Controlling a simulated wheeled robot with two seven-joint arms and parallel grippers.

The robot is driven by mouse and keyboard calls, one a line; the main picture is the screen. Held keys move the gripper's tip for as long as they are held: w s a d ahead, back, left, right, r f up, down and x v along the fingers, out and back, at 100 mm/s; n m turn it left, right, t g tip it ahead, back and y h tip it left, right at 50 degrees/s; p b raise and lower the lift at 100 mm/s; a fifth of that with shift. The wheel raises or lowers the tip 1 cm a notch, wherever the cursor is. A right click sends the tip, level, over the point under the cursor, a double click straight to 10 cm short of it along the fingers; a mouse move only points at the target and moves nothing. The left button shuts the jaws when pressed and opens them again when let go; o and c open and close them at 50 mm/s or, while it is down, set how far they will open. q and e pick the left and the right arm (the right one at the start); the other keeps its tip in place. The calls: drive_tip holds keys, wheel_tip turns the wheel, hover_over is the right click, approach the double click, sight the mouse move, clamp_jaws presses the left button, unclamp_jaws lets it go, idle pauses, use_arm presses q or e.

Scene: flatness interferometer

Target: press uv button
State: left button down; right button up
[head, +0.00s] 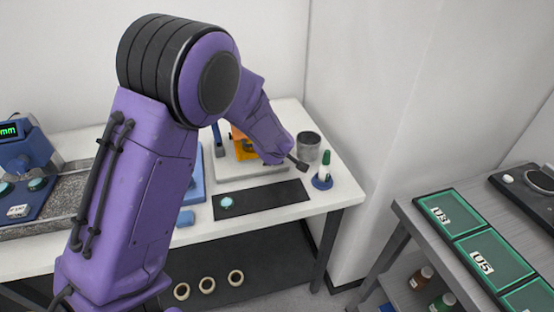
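An instrument with a pale base (235,171) and an orange part (240,143) stands on the white bench, partly hidden by my purple arm. I cannot make out a UV button; it may be hidden or too small to tell. The arm coming in from the left reaches over the instrument. Its small dark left gripper (301,164) is at the instrument's right end, left of a green-topped bottle. I cannot tell whether it touches anything or how far its fingers are apart. My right gripper is out of view.
A grey cylindrical cup (308,146) and the green-topped bottle (324,167) in a blue holder stand at the bench's right. A black mat (270,198) carries a pale disc (226,202). Green labelled trays (484,252) lie on the right table.

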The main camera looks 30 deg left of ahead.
use_arm(q)
drive_tip(key=shift+f, duration=0.1)
idle(0.7)
drive_tip(key=shift+f, duration=0.35)
drive_tip(key=shift+f+b, duration=0.45)
drive_tip(key=shift+b, duration=0.05)
idle(0.5)
drive_tip(key=shift+s, duration=0.1)
drive_tip(key=shift+r+p, duration=0.9)
drive_tip(key=shift+p, duration=0.25)
wheel_tip(320, 180, up, 5)
drive_tip(key=p, duration=0.6)
drive_tip(key=shift+r, duration=0.1)
idle(0.3)
